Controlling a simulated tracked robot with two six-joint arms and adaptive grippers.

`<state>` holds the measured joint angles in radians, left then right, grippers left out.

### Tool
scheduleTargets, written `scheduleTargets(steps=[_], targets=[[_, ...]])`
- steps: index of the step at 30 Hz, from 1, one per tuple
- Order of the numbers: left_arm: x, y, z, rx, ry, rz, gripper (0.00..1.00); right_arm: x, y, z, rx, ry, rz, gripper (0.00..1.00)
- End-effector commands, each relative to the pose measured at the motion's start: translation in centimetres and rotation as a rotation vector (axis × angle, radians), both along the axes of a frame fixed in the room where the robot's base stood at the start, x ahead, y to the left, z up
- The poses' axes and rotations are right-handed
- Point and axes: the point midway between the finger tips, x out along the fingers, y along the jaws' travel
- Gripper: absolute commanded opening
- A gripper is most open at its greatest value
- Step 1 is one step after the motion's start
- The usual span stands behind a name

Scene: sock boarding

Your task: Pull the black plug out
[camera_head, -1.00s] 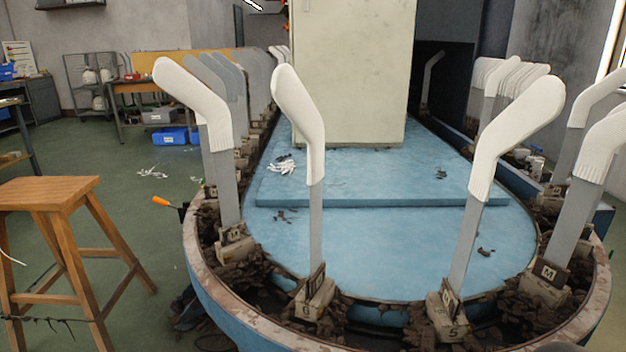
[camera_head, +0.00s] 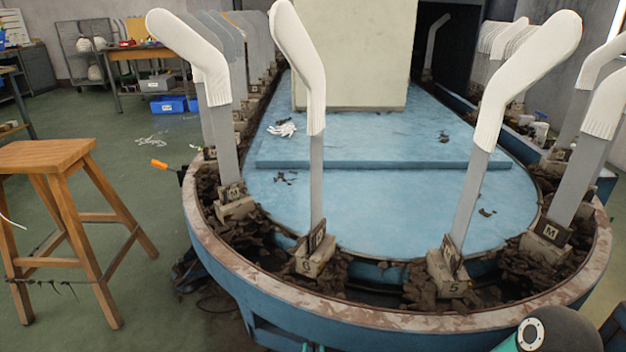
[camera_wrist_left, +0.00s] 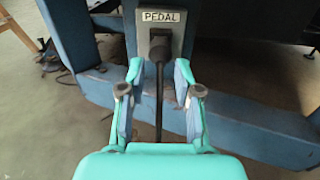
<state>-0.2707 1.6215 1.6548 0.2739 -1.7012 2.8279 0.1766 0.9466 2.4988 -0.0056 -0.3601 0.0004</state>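The black plug (camera_wrist_left: 159,50) sits in a grey socket plate labelled PEDAL (camera_wrist_left: 178,22) in the left wrist view. Its black cable (camera_wrist_left: 159,105) hangs straight down from it. My left gripper (camera_wrist_left: 159,72) is open, with its teal fingers on either side of the plug's lower end and cable. Gaps show on both sides, so the fingers do not appear to touch it. The plug cannot be made out in the head view. My right gripper cannot be made out in either view.
The socket is on a blue frame with a crossbar (camera_wrist_left: 245,125) close behind the fingers. The head view shows the oval machine's rim (camera_head: 300,300), upright sock forms (camera_head: 316,180) and a wooden stool (camera_head: 50,155) at left. A part of my arm shows at bottom right.

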Motion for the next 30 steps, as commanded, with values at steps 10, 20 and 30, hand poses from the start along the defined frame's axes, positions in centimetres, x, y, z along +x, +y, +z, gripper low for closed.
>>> scheduleTargets(steps=[10, 20, 30], targets=[[0.0, -0.1, 0.0, 0.0, 0.0, -0.001, 0.33, 0.0, 0.0, 0.0, 0.0, 0.0, 0.0, 0.42], [0.6, -0.1, -0.1, 0.0, 0.0, -0.001, 0.33, 0.0, 0.0, -0.4, 0.0, 0.0, 0.0, 0.42], [1.2, -0.1, -0.1, 0.0, 0.0, -0.001, 0.33, 0.0, 0.0, -0.8, 0.0, 0.0, 0.0, 0.42]])
